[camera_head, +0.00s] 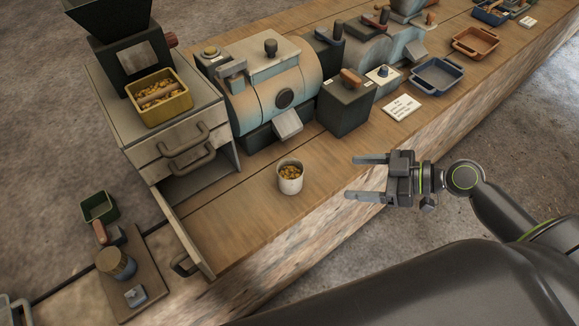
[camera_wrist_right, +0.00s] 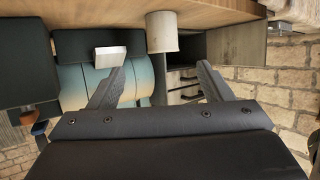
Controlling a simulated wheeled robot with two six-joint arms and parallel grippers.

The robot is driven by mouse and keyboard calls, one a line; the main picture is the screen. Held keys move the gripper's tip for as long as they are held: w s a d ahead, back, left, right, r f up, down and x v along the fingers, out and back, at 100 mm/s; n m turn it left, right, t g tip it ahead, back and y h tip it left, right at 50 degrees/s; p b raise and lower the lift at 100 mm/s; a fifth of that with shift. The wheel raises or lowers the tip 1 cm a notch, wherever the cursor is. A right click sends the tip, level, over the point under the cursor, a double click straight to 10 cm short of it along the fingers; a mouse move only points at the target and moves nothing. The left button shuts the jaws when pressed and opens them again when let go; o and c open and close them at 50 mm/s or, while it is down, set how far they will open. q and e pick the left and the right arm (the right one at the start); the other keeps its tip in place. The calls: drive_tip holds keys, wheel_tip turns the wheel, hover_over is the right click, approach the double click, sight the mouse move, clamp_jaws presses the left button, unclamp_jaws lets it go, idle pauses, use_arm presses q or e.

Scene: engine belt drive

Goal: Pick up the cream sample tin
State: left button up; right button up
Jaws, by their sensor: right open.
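The cream sample tin (camera_head: 290,178) stands upright on the wooden bench, with brown-yellow pieces inside. My right gripper (camera_head: 351,177) is open and empty to the right of the tin, its fingers pointing left toward it, with a clear gap between. In the right wrist view the tin (camera_wrist_right: 162,32) appears upside down, beyond the fingertips and roughly centred between the open fingers (camera_wrist_right: 160,72). My left gripper does not show.
A rounded blue and tan machine (camera_head: 270,88) with a grey chute (camera_head: 288,124) stands behind the tin. An open drawer (camera_head: 190,243) lies to the left. A dark box (camera_head: 346,103), a paper card (camera_head: 401,107) and a blue tray (camera_head: 436,76) are farther right. Bench around the tin is clear.

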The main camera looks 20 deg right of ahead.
sight(301, 178)
drive_tip(key=p+x, duration=0.2)
drive_tip(key=x, duration=0.8)
drive_tip(key=shift+w+a+f, duration=0.15)
drive_tip(key=shift+a, duration=0.05)
drive_tip(key=shift+p+x, duration=0.7)
drive_tip(key=shift+x, duration=1.85)
drive_tip(key=shift+w+a+f, duration=0.15)
drive_tip(key=shift+a+f, duration=0.3)
drive_tip(key=shift+f, duration=0.05)
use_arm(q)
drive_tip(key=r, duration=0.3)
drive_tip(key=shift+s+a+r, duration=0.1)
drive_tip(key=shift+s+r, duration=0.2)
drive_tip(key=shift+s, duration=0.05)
use_arm(e)
drive_tip(key=shift+c, duration=0.3)
drive_tip(key=c, duration=1.1)
